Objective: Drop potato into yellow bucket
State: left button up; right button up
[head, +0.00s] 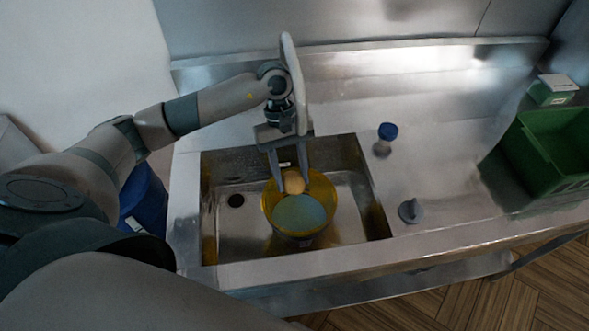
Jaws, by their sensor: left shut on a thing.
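The potato (294,182) is a small tan, rounded thing in the head view. My left gripper (292,186) points down over the sink and is shut on the potato, with one finger on each side of it. The yellow bucket (325,190) stands in the sink basin, directly beneath the gripper in the picture. Its inside bottom looks pale blue-green. The potato shows against the bucket's far inner part; I cannot tell its exact height above the bottom. My right gripper is not in view.
The steel sink (222,240) has raised edges around the bucket. A blue-capped container (387,132) and a grey knob-like piece (410,211) are on the counter to the right. A green crate (545,165) and a small green-and-white box (553,90) stand at far right.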

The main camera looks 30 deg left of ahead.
pick_arm(q)
jog(key=shift+s, duration=0.15)
jog(key=shift+f+b, duration=0.35)
jog(key=shift+f, duration=2.65)
jog(key=o, duration=1.2)
